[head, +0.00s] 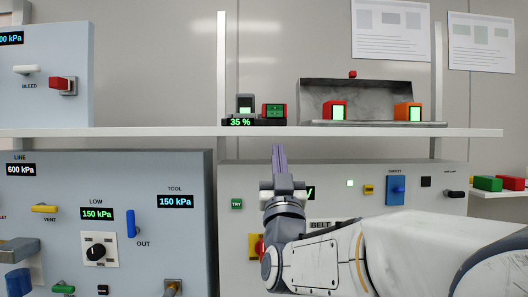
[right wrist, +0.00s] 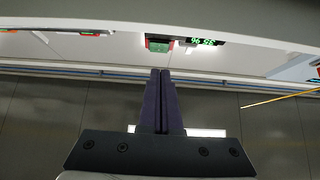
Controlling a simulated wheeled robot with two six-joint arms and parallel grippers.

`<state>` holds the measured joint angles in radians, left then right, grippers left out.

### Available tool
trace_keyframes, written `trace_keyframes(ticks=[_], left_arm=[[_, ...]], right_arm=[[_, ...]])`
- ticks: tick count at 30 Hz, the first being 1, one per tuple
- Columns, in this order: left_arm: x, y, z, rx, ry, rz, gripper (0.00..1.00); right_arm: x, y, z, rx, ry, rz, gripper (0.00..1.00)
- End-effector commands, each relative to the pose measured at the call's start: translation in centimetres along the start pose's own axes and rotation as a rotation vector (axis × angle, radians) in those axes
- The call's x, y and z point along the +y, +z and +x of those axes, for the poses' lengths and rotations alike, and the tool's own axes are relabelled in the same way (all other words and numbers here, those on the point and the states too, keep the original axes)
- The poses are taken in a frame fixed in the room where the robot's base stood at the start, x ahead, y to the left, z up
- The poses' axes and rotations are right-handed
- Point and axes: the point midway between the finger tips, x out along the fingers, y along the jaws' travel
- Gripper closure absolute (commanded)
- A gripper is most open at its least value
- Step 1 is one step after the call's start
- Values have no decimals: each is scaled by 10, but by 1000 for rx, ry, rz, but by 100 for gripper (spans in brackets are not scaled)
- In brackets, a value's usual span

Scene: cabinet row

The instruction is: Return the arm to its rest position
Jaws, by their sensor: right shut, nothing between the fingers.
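My right arm (head: 400,245) comes in from the lower right of the head view, white and grey. Its right gripper (head: 278,150) points up, with purple fingers closed together and nothing between them. The fingertips are just below or in front of the shelf's front edge; the exact gap cannot be told. In the right wrist view the right gripper (right wrist: 161,72) shows its two fingers side by side, touching, below the shelf edge in the picture. My left gripper is not in view.
A white shelf (head: 180,132) runs across, holding a charger reading 35 % (head: 240,122) and several small devices. Below are a left panel (head: 60,240) with knobs and levers and a right panel (head: 335,180) partly hidden by my arm. Red and green blocks (head: 487,183) lie far right.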

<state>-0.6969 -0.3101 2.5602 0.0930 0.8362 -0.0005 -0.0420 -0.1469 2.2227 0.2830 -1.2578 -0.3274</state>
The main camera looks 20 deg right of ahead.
Motion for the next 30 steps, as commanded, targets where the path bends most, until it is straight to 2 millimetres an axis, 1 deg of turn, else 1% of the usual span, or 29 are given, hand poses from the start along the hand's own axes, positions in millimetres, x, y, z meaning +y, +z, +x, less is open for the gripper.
trace_keyframes(ticks=[1, 4, 15, 17, 20, 23, 24, 26, 27, 29, 30], left_arm=[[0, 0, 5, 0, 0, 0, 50], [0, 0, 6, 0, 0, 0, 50], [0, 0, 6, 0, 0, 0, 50], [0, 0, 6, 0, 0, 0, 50], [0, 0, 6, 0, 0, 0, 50], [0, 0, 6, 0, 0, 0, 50], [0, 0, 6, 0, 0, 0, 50], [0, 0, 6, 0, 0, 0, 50], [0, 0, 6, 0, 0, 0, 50], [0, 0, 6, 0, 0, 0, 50], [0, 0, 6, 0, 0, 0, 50]], right_arm=[[0, 2, -6, 1, 0, 1, 100], [0, 3, -11, 0, 0, 1, 100], [-1, 3, -12, -5, -3, 2, 100], [-7, 8, -13, -30, -20, 10, 100], [-31, 29, -23, -138, -95, 42, 100], [-74, 65, -51, -335, -228, 89, 100], [-93, 80, -68, -429, -292, 106, 100], [-119, 102, -100, -575, -386, 124, 100], [-135, 114, -124, -671, -447, 131, 100], [-155, 129, -163, -815, -537, 133, 100], [-165, 138, -191, -911, -595, 129, 100]])
